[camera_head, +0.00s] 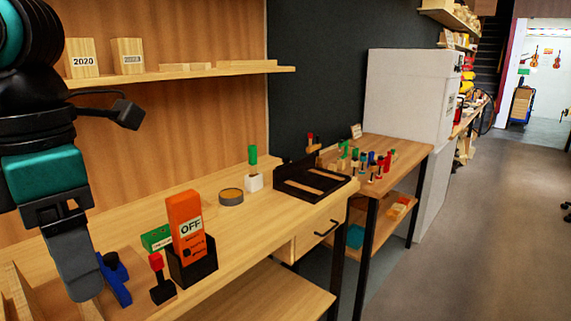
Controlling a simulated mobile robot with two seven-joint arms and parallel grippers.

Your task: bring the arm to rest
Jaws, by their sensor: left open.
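My left arm comes in from the left edge of the head view, and its gripper (78,275) points down over the left part of the wooden workbench (222,229). The gripper is open, and I see nothing held in it. The fingers overlap in this view, so the gap between them is hidden. A blue tool (116,283) with a dark knob is just right of the fingertips; I cannot tell whether they touch. My right gripper is not in view.
Right of the gripper are a red-topped black tool (160,281), a green block (156,238) and an orange "OFF" device (186,226) in a black holder (192,266). A round tin (231,197) and a black tray (309,182) lie farther along. A shelf (190,76) juts out above.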

